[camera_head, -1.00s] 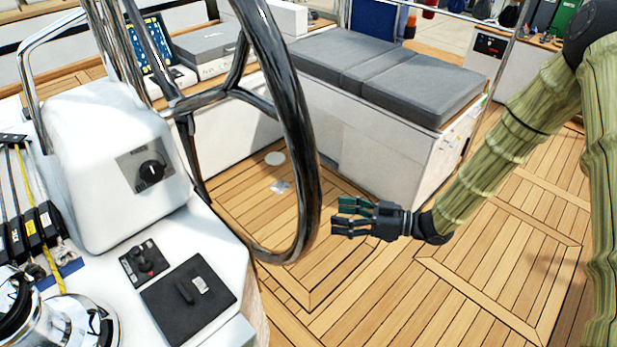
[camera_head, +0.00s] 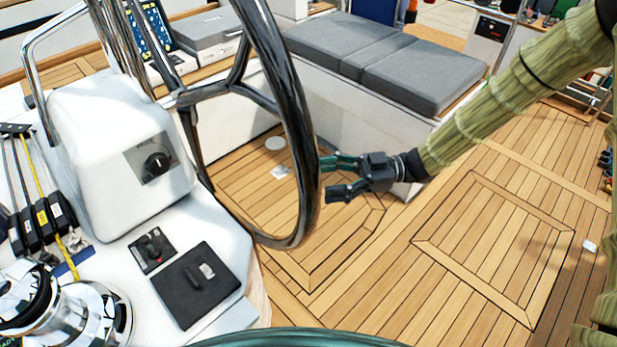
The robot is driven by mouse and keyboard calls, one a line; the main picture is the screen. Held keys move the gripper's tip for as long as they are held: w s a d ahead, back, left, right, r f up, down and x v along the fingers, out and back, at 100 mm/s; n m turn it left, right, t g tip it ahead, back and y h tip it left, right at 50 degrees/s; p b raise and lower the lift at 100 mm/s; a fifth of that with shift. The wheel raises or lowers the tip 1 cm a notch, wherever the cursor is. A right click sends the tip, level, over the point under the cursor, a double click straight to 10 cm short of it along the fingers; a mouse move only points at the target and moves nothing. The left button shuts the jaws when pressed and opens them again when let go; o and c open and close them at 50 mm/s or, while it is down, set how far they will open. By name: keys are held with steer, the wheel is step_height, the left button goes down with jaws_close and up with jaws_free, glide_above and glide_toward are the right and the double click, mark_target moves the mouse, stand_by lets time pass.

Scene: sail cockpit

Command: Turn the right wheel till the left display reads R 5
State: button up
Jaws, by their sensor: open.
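A large dark, glossy wheel (camera_head: 297,105) stands upright beside the white pedestal, its rim curving down through the middle of the head view. My gripper (camera_head: 325,178) is just right of the rim, at about mid height. Its fingers are spread apart and point left at the rim. One finger's tip overlaps or nearly meets the rim's right edge; I cannot tell whether they touch. Nothing is held between the fingers. No display reading R 5 can be made out.
The white pedestal (camera_head: 105,190) carries a round knob (camera_head: 157,165). A small switch panel (camera_head: 152,248), a black hatch (camera_head: 196,286) and a chrome winch (camera_head: 85,315) are at lower left. A grey-cushioned bench (camera_head: 420,72) stands behind my gripper.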

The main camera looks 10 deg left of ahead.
mark_target(309, 182)
steer(key=shift+p+x, duration=0.45)
steer(key=shift+x, duration=2.05)
